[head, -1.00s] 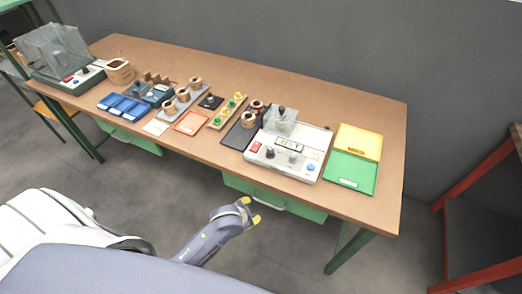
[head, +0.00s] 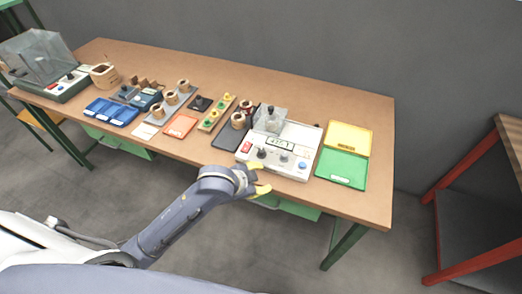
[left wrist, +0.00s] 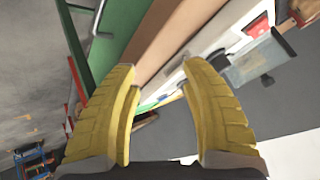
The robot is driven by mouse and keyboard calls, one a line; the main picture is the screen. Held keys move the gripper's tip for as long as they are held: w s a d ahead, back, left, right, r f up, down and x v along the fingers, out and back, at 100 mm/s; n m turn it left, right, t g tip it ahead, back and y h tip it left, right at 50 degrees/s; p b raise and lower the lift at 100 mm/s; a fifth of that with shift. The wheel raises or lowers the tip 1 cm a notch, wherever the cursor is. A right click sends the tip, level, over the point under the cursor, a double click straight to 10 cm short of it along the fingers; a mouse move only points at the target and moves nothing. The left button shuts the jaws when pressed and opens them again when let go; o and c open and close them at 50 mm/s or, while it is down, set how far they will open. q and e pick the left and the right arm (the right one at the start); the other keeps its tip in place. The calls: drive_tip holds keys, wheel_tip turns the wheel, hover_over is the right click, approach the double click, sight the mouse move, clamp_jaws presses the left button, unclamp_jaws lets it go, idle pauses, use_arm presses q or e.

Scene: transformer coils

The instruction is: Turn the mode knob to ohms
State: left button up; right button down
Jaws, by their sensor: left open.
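The white meter box (head: 279,152) stands near the right end of the bench in the head view. Its sloped front carries a red switch, a dark knob (head: 262,153), a second knob (head: 284,158) and a blue button (head: 302,165). A lit display (head: 280,142) sits above them; its text is too small to read surely. Which knob sets the mode, and where it points, I cannot tell. My left gripper (head: 264,179) is open and empty, just in front of the box and apart from the knobs. Its yellow fingers (left wrist: 158,105) spread in the left wrist view. My right gripper is not in view.
Yellow and green trays (head: 342,166) lie right of the box. A dark mat (head: 230,135) with coils lies to its left. Further left are an orange tray (head: 181,126), blue bins (head: 111,111) and a clear-covered machine (head: 45,75). A green drawer (head: 290,207) hangs under the bench edge.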

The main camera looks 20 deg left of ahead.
sight(261, 150)
use_arm(q)
drive_tip(key=shift+m+g+h, duration=0.7)
drive_tip(key=shift+m, duration=0.2)
drive_tip(key=w+r, duration=0.1)
drive_tip(key=w+d+r, duration=0.1)
drive_tip(key=w+r, duration=0.1)
drive_tip(key=shift+w+d+r, duration=0.25)
drive_tip(key=shift+w+d, duration=0.05)
drive_tip(key=shift+d, duration=0.1)
drive_tip(key=w+a+r+g, duration=0.4)
drive_tip(key=a+r, duration=0.6)
drive_tip(key=r, duration=0.4)
drive_tip(key=shift+y, duration=0.4)
drive_tip(key=x, duration=1.1)
drive_tip(key=s+x, duration=0.1)
drive_tip(key=x, duration=0.5)
drive_tip(key=shift+a+f, duration=0.1)
drive_tip(key=shift+f, duration=0.35)
drive_tip(key=shift+o, duration=0.2)
